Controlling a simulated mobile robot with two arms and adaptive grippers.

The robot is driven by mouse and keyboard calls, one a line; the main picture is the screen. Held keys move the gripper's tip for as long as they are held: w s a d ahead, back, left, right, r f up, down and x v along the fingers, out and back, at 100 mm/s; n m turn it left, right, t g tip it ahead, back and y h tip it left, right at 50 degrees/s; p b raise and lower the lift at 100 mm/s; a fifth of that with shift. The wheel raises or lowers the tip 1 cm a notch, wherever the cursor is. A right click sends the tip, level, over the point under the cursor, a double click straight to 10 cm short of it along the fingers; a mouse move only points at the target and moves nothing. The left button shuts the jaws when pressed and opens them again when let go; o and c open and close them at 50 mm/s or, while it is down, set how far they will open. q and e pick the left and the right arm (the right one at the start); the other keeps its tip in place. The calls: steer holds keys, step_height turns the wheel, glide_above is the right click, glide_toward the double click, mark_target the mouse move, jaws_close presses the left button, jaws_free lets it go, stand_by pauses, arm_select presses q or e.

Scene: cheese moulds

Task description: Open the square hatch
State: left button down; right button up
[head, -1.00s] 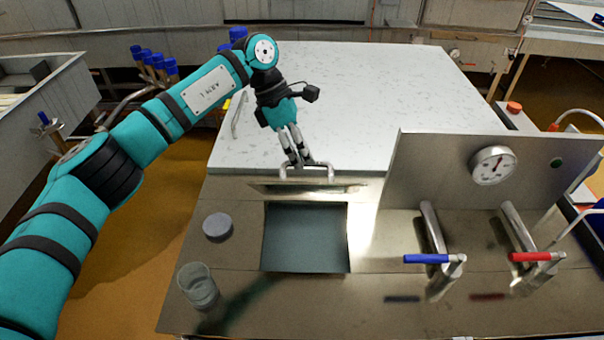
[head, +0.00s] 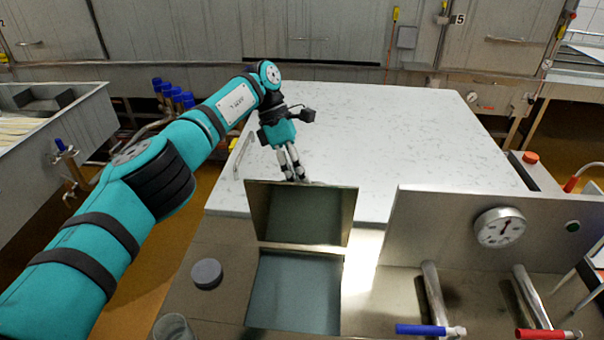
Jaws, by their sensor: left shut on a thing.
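The square hatch lid (head: 301,214) stands raised at the back edge of its square opening (head: 294,292) in the metal counter, with its inner face toward me. The opening is uncovered and shows a dark bluish inside. My left gripper (head: 296,178) is at the lid's top edge, on its far side, with its fingers pointing down. It is shut on the hatch handle, which the lid now hides along with the fingertips. My right gripper is not in view.
A grey round cap (head: 207,273) and a glass (head: 173,328) are left of the opening. A white marble top (head: 400,140) lies behind, mostly clear.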

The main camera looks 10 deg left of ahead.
arm_select(q)
steer(key=shift+f, duration=0.65)
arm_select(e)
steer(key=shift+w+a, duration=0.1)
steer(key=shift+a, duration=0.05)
arm_select(q)
steer(key=shift+a+g, duration=0.1)
steer(key=shift+g, duration=0.2)
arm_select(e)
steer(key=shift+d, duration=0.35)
arm_select(q)
steer(key=c, duration=1.7)
jaws_free()
steer(key=shift+o, duration=1.3)
steer(key=shift+w, duration=0.25)
steer(key=shift+o, duration=0.5)
steer(key=shift+w, duration=0.2)
steer(key=shift+s+r, duration=0.15)
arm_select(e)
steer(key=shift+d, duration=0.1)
